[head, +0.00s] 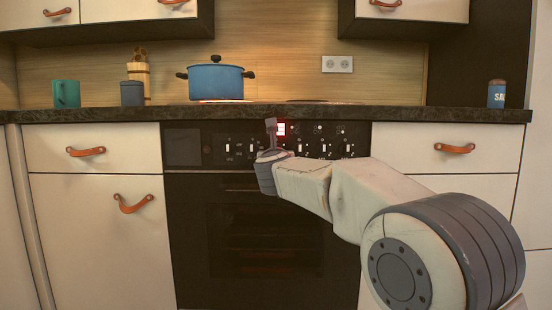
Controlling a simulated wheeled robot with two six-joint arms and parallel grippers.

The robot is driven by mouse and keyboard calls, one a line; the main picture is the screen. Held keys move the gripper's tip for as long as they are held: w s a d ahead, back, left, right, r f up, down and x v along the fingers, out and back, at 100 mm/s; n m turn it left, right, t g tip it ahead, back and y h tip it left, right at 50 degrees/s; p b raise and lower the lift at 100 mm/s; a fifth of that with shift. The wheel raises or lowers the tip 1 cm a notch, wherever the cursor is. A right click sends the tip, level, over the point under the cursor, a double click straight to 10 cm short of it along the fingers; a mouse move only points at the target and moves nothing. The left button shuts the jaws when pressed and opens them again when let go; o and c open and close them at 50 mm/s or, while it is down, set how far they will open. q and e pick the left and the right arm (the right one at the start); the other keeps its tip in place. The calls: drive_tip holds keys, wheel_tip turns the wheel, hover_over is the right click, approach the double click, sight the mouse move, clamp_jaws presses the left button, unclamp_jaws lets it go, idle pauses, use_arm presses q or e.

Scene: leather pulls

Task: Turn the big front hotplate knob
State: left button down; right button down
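The oven's black control panel (205,146) runs below the counter and carries a row of small knobs with white marks. Knobs show left of my gripper (228,148) and right of it (324,148). I cannot tell from the labels which one is the big front hotplate knob. My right gripper (270,124) is in front of the panel's middle, seen small and nearly edge-on, just left of the lit red display (281,129). Its wrist hides part of the knob row. I cannot tell whether it is open or touches a knob. My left gripper is not in view.
A blue pot (216,82) stands on the left of the hob. A teal mug (67,94), a dark jar (131,94) and a salt can (496,94) stand on the dark counter (430,115). The oven door (200,240) below the panel is shut.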

drive_tip(key=shift+f, duration=0.15)
idle(0.3)
drive_tip(key=c, duration=0.9)
unclamp_jaws()
drive_tip(key=shift+o, duration=0.2)
drive_tip(key=s, duration=1)
drive_tip(key=shift+s, duration=0.2)
drive_tip(key=shift+d, duration=0.1)
